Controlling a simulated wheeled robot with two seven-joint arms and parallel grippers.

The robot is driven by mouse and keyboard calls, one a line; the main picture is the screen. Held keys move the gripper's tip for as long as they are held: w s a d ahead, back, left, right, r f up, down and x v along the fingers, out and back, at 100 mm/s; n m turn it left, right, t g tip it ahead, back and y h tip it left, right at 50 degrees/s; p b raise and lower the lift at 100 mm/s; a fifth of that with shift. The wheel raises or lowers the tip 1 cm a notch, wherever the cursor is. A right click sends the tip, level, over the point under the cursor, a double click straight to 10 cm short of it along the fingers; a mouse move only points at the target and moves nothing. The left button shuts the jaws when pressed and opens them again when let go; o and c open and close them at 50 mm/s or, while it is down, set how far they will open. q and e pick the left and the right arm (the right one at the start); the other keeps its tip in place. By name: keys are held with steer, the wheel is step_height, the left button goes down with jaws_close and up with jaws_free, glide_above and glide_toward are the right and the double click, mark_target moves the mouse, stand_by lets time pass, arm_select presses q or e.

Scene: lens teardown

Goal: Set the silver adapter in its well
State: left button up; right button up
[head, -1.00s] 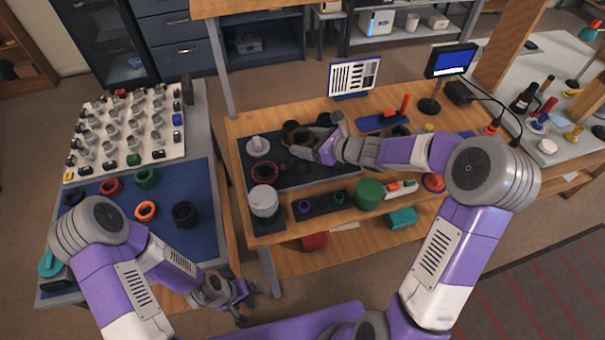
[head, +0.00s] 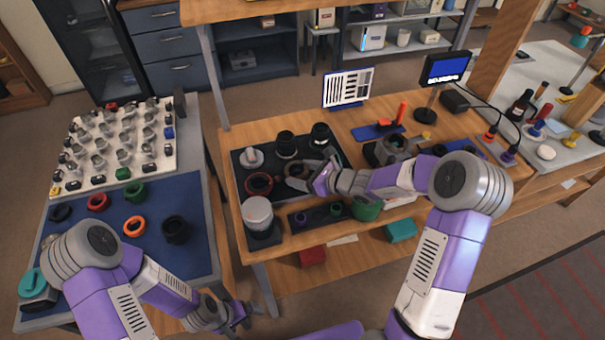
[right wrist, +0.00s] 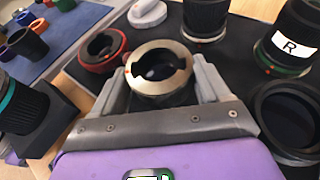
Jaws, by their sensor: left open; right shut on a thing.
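The silver adapter (right wrist: 159,68), a shiny metal ring with a dark opening, sits between the fingers of my right gripper (right wrist: 157,85) in the right wrist view. Dark material shows just below it; I cannot tell if it touches anything there. I cannot make out which well is the adapter's. My left gripper (head: 247,313) is open and empty, low in front of the gap between the tables.
Around my right gripper are a red-rimmed ring (right wrist: 103,47), a white disc (right wrist: 147,12), a black lens (right wrist: 205,17), a lens marked R (right wrist: 290,45) and a wide black ring (right wrist: 288,115).

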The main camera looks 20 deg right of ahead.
steer(key=shift+f, duration=0.2)
steer(key=o, duration=0.8)
steer(key=shift+r, duration=0.15)
steer(key=shift+s+d+r, duration=0.15)
steer(key=shift+r, duration=0.05)
steer(key=p+v, duration=0.3)
steer(key=v, duration=0.8)
steer(key=shift+s+d+r, duration=0.1)
steer(key=shift+s, duration=0.2)
